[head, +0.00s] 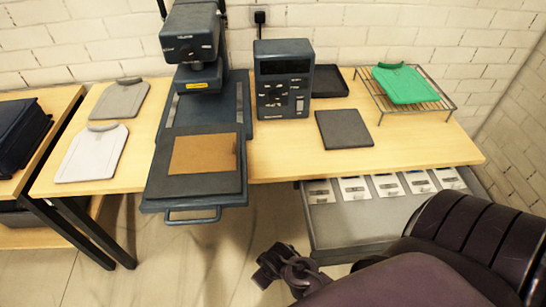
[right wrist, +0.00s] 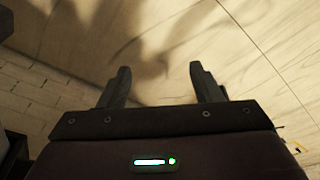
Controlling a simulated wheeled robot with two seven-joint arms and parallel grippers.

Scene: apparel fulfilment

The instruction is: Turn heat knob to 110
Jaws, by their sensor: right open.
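A dark blue control box (head: 284,82) stands on the table beside the heat press (head: 195,110). Its front has a dark display (head: 285,66) and several small light-coloured controls below it. The labels, the heat knob's setting and any reading are too small to make out. My right gripper (head: 272,262) is in front of and below the table, well apart from the control box. In the right wrist view its two fingers (right wrist: 160,80) are spread apart with nothing between them. My left gripper is not in view.
The press's lower plate holds a brown sheet (head: 203,154) and overhangs the front edge. Grey and white shirts lie left. A dark pad (head: 344,129), a black tray (head: 328,81) and a wire rack (head: 445,101) with a green shirt (head: 404,84) stand right. An open drawer (head: 350,222) juts out below.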

